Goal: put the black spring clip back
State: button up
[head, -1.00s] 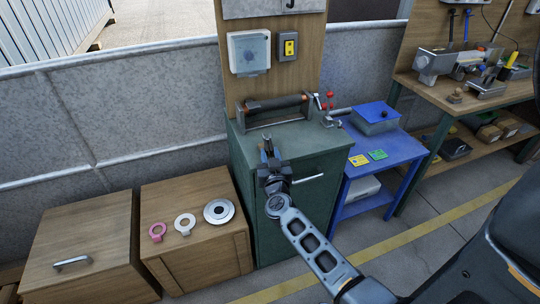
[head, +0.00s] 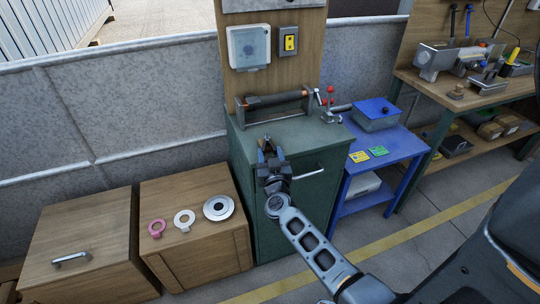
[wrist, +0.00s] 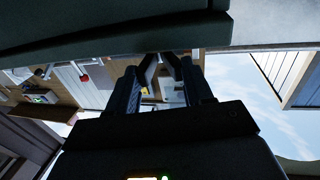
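My gripper (head: 269,149) is over the front part of the green cabinet's top (head: 292,133), in front of the black roller (head: 278,100) in its metal frame. Its fingers stand apart in the head view. In the wrist view, my gripper (wrist: 163,80) also shows a clear gap between the fingers, with dark angled pieces at their far ends. I cannot tell whether these are fingertips or part of a clip. I cannot make out the black spring clip for sure in either view.
A red-knobbed clamp (head: 328,106) stands right of the roller. A blue table (head: 390,145) holds a blue box (head: 376,117) and two cards. A wooden box (head: 195,190) at left bears pink, white and grey rings. A panel with a switch (head: 290,41) rises behind.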

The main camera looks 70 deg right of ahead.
jog(key=shift+o, duration=0.8)
jog(key=v, duration=0.8)
jog(key=s+a+r+n+t+y, duration=0.3)
jog(key=s+a+t+y, duration=0.1)
jog(key=a, duration=0.7)
jog(key=s+a+r+n+t+y, duration=0.3)
jog(key=s+a+n+y, duration=0.1)
jog(key=a, duration=0.6)
jog(key=s+a+r+n+y, duration=0.5)
jog(key=s+a+r+y, duration=0.2)
jog(key=s+a+r, duration=0.3)
jog(key=shift+s+a+r+g+y, duration=0.3)
jog(key=shift+a+y, duration=0.1)
jog(key=shift+a, duration=0.3)
